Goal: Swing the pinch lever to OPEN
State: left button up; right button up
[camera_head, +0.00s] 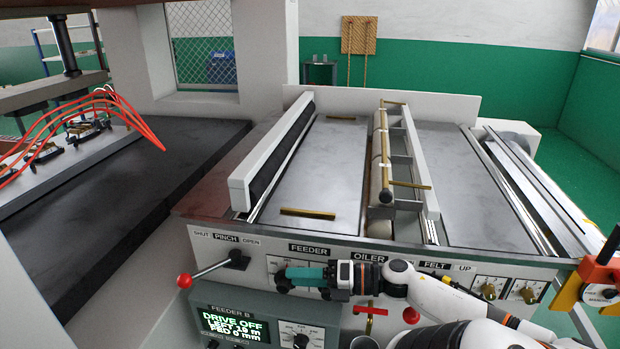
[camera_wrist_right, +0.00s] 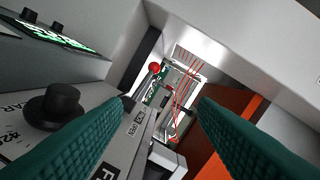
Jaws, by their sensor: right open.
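The pinch lever has a red ball knob (camera_head: 184,281) on a thin rod that runs down-left from a black pivot (camera_head: 237,260). It lies toward the SHUT side of the PINCH label (camera_head: 227,239), with OPEN on the right. My right gripper (camera_head: 281,276), with teal fingers, is in front of the FEEDER panel, right of the pivot and apart from the lever. In the right wrist view my right gripper (camera_wrist_right: 160,112) has its fingers wide apart with nothing held. The red knob (camera_wrist_right: 155,67) shows beyond the fingertips. My left gripper is not in view.
The FEEDER B box (camera_head: 260,320) with a green display reading DRIVE OFF sits below my right gripper. Other knobs, a red tee handle (camera_head: 370,309) and another red ball (camera_head: 411,315) are close by. Rollers and trays lie behind the panel. Space left of the pinch knob is clear.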

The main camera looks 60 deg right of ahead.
jog(key=shift+s+d, duration=0.5)
jog(key=shift+p, duration=0.3)
dwell(0.4)
